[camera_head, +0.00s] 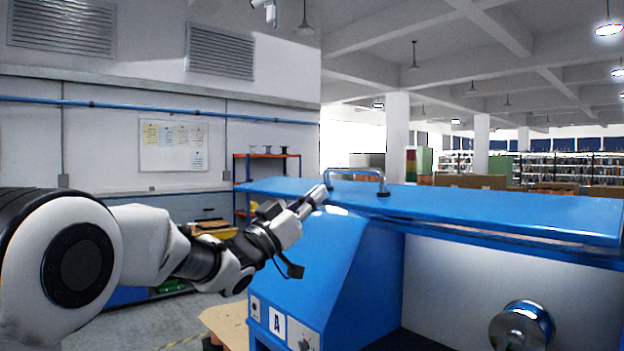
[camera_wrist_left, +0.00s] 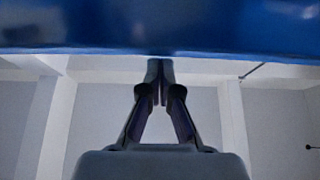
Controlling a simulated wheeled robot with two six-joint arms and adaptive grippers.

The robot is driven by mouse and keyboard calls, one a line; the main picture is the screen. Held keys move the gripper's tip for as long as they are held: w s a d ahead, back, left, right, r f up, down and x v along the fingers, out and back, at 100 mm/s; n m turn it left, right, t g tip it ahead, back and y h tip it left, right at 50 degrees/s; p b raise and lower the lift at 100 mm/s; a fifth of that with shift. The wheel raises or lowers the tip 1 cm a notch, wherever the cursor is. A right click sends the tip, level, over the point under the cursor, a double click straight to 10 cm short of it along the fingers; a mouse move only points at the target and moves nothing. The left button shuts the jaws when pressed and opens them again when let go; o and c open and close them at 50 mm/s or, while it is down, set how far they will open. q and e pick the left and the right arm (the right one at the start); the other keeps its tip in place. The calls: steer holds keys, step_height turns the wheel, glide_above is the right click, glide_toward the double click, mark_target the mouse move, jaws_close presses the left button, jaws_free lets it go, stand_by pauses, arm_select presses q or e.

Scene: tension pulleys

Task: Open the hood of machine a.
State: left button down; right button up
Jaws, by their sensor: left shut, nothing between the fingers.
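A grey bar handle (camera_head: 355,171) stands on the hood. My left gripper (camera_head: 318,196) is shut and empty, its tips at the hood's near left edge beside the handle's left foot. In the left wrist view the shut fingertips (camera_wrist_left: 160,66) meet the blue panel's edge (camera_wrist_left: 80,45); contact is unclear. My right gripper is out of view.
A metal pulley (camera_head: 522,326) sticks out of the machine's pale front wall at lower right. Shelves (camera_head: 268,156) and a workbench (camera_head: 200,205) stand behind at left. The floor (camera_head: 130,330) shows at lower left, with a cardboard-coloured piece (camera_head: 226,325) beside the machine.

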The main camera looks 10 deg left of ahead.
arm_select(q)
step_height(320, 180, down, 11)
steer(key=s+t+h+b, duration=0.1)
steer(key=b, duration=1.2)
steer(key=shift+s+a+f+t, duration=0.15)
steer(key=shift+s+a+t, duration=0.05)
steer(key=shift+a+t, duration=0.1)
